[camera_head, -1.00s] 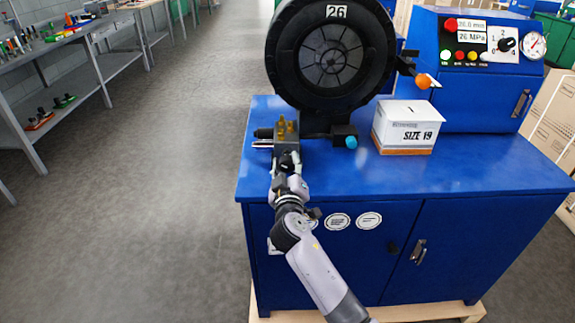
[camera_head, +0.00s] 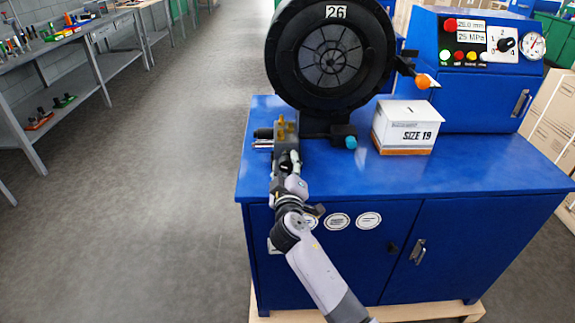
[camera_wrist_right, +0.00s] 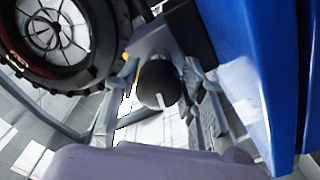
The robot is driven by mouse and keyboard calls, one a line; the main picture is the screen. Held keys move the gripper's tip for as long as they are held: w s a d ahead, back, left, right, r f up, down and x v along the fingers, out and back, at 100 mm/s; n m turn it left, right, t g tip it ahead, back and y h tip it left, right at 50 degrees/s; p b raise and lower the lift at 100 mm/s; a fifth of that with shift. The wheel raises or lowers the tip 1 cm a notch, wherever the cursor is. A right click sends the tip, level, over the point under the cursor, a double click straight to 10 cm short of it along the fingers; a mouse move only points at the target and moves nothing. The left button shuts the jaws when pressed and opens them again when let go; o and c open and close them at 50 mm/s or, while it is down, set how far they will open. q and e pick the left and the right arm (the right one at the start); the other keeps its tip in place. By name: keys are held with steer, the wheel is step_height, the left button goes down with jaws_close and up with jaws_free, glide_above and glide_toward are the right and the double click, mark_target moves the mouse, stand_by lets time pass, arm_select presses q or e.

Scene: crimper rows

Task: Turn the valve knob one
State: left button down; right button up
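The valve knob (camera_wrist_right: 158,84) is round and black with a white mark on its face. In the right wrist view it sits between the two fingers of my right gripper (camera_wrist_right: 161,72). In the head view my right gripper (camera_head: 287,163) reaches the front of the valve block with brass fittings (camera_head: 284,128), at the left end of the blue bench, and hides the knob. My left gripper is in neither current view.
The black crimper head (camera_head: 285,75) marked 26 stands behind the valve block. A box labelled SIZE 19 (camera_head: 405,129) sits to the right on the blue bench (camera_head: 480,165). The control panel (camera_head: 490,45) shows 25 MPa. Open floor lies to the left.

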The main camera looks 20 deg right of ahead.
steer(key=o, duration=0.3)
steer(key=shift+o, duration=0.2)
steer(key=v, duration=1.2)
